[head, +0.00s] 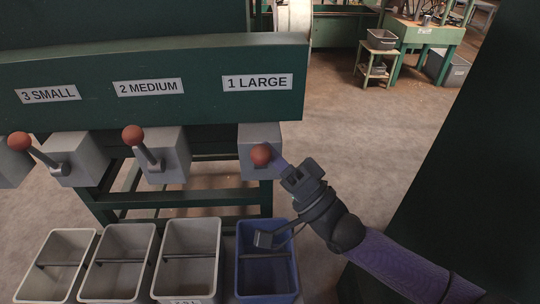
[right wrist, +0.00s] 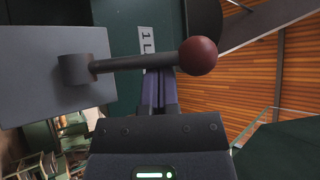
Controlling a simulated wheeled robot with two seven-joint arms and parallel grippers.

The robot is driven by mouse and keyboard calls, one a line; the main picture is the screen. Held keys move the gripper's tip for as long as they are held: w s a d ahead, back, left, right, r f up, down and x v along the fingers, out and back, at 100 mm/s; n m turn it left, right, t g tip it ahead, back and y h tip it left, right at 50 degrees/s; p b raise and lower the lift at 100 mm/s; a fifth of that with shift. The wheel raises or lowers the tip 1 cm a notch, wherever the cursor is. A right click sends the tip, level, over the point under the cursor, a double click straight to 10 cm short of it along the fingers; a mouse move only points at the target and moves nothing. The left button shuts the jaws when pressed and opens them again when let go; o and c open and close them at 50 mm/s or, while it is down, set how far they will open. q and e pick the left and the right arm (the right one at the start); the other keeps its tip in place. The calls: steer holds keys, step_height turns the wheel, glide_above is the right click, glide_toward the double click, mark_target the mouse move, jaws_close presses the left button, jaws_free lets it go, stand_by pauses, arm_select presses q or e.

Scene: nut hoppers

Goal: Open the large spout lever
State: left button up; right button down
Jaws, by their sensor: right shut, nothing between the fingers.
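The large spout is a grey box (head: 252,137) under the "1 LARGE" label (head: 257,82). Its lever ends in a red ball (head: 261,155); the rod is mostly hidden in the head view. In the right wrist view the dark rod (right wrist: 135,63) runs sideways from its pivot (right wrist: 75,69) to the ball (right wrist: 198,55). My right gripper (head: 279,163) is shut and empty, close beside the ball. In the right wrist view its fingertips (right wrist: 160,76) lie at the rod near the ball; I cannot tell whether they touch. My left gripper is not in view.
The medium lever (head: 133,135) and small lever (head: 20,141) stand to the left. Below are several grey bins (head: 188,223) and a blue bin (head: 266,222) under the large spout. A dark green panel (head: 470,170) stands at right. Open floor lies behind.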

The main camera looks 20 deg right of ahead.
arm_select(q)
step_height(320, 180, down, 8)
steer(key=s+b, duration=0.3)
steer(key=b, duration=0.4)
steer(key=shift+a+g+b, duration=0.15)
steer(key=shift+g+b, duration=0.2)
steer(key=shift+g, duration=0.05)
arm_select(e)
steer(key=f+n+g+y, duration=0.1)
steer(key=n+y, duration=0.2)
steer(key=n, duration=0.1)
steer(key=s+f+n+g+y, duration=0.1)
steer(key=n+g+y, duration=0.1)
steer(key=n+y, duration=0.1)
steer(key=s+f+n+g+y, duration=0.1)
steer(key=n+g+y, duration=0.1)
steer(key=n+y, duration=0.2)
steer(key=shift+s+a+f+n, duration=0.15)
steer(key=shift+a+n, duration=0.15)
steer(key=shift+n, duration=0.4)
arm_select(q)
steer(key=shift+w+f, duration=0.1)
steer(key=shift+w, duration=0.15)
arm_select(e)
steer(key=shift+g, duration=0.3)
